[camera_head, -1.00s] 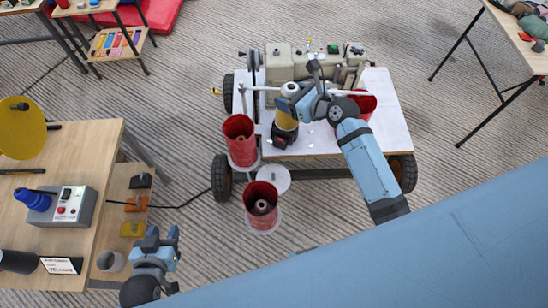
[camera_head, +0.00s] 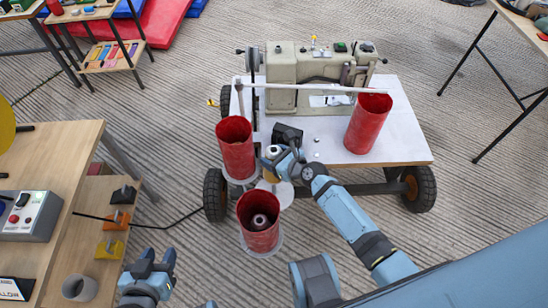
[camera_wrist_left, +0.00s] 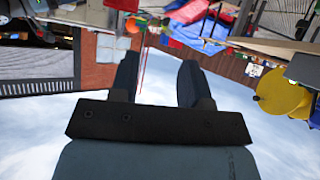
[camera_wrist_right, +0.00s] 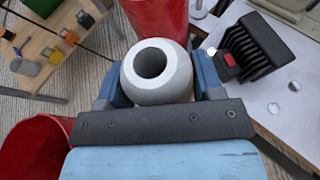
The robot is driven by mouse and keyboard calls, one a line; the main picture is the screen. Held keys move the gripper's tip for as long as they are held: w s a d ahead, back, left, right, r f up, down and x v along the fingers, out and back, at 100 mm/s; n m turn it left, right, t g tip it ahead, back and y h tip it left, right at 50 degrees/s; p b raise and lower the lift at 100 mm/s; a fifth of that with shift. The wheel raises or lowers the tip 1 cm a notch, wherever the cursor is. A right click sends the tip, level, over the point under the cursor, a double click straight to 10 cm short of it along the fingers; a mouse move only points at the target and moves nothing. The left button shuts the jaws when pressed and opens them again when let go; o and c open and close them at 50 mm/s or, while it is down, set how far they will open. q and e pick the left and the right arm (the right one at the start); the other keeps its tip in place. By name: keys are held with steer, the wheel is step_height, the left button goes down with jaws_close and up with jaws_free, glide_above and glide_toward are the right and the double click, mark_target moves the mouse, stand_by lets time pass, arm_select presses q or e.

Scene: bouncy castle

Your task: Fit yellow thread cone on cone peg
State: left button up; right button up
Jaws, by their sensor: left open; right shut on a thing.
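My right gripper (camera_head: 275,158) is shut on the yellow thread cone (camera_head: 270,176), of which the head view shows only a small yellow part and a pale top. In the right wrist view the cone's pale round top (camera_wrist_right: 157,70), with a dark hole, sits between the fingers. A pale round plate (camera_head: 284,193) lies just below the held cone, between two red cylinders. I cannot see a peg on it; the gripper and cone cover part of it. I cannot tell whether cone and plate touch. My left gripper (camera_head: 148,268) is open and empty at the lower left.
Red open cylinders stand at the cart's left (camera_head: 236,148), in front (camera_head: 260,222) and on its top (camera_head: 369,122). A sewing machine (camera_head: 320,75) is on the cart. A black ribbed block (camera_wrist_right: 257,50) lies near my right gripper. A wooden table (camera_head: 65,170) is at left.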

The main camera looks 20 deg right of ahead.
arm_select(q)
steer(key=w+d+r+t+b, duration=0.1)
steer(key=b, duration=0.1)
steer(key=r+h+b, duration=0.1)
steer(key=b, duration=0.1)
steer(key=shift+w+d+r+t+b, duration=0.15)
steer(key=shift+w+d+t+b, duration=0.15)
steer(key=shift+w+d+t, duration=0.1)
arm_select(e)
step_height(320, 180, down, 6)
steer(key=shift+r, duration=0.2)
arm_select(q)
steer(key=shift+s, duration=0.15)
arm_select(e)
steer(key=shift+f, duration=0.15)
arm_select(q)
steer(key=shift+r+p, duration=0.15)
steer(key=shift+p, duration=0.25)
steer(key=shift+s+a, duration=0.1)
steer(key=shift+r, duration=0.25)
stand_by(0.4)
